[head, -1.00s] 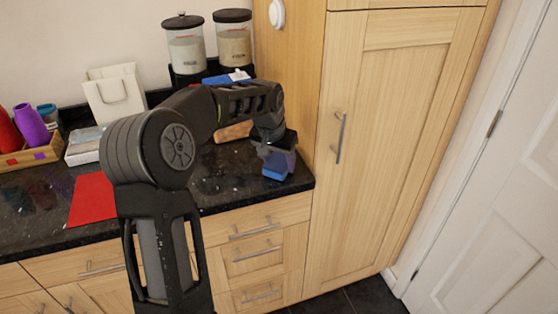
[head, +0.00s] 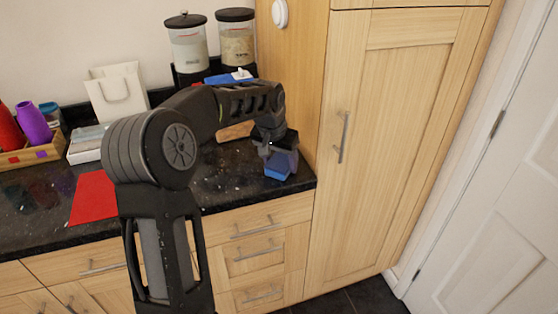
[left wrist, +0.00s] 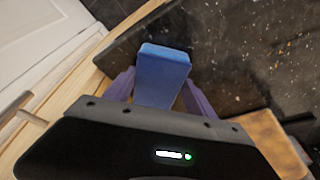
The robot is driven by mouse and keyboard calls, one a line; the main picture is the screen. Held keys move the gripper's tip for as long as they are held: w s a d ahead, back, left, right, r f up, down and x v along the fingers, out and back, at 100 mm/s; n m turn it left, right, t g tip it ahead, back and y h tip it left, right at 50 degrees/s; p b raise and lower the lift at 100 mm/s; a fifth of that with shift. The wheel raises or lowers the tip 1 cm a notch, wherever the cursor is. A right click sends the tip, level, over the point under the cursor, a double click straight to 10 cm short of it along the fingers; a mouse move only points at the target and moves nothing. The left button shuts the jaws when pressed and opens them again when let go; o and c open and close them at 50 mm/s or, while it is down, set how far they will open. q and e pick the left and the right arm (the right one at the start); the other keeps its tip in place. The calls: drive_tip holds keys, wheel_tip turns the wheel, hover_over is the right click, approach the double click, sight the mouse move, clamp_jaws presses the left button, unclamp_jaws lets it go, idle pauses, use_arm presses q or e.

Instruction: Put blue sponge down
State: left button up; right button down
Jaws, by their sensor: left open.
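The blue sponge (head: 277,170) is on the dark granite worktop near its right front corner, by the tall wooden cupboard. My left gripper (head: 281,164) is right above it, pointing down. In the left wrist view the sponge (left wrist: 163,72) lies between the two purplish fingers of the left gripper (left wrist: 160,98), which are open. I cannot tell whether a finger still touches it. My right gripper is in neither view.
A red mat (head: 93,198) lies on the worktop at the left. Two storage jars (head: 237,40), a white paper bag (head: 117,92) and a wooden tray (head: 16,159) with coloured cups stand behind. A wooden board (head: 235,131) is partly hidden by my arm.

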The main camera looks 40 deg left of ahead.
use_arm(q)
drive_tip(key=shift+d+f, duration=0.15)
drive_tip(key=shift+d, duration=0.2)
drive_tip(key=shift+r+p, duration=0.25)
drive_tip(key=shift+p, duration=0.05)
drive_tip(key=shift+r, duration=0.35)
drive_tip(key=v, duration=1.1)
drive_tip(key=shift+r+b, duration=0.2)
drive_tip(key=shift+b, duration=0.2)
drive_tip(key=shift+s+a, duration=0.1)
drive_tip(key=shift+a, duration=0.05)
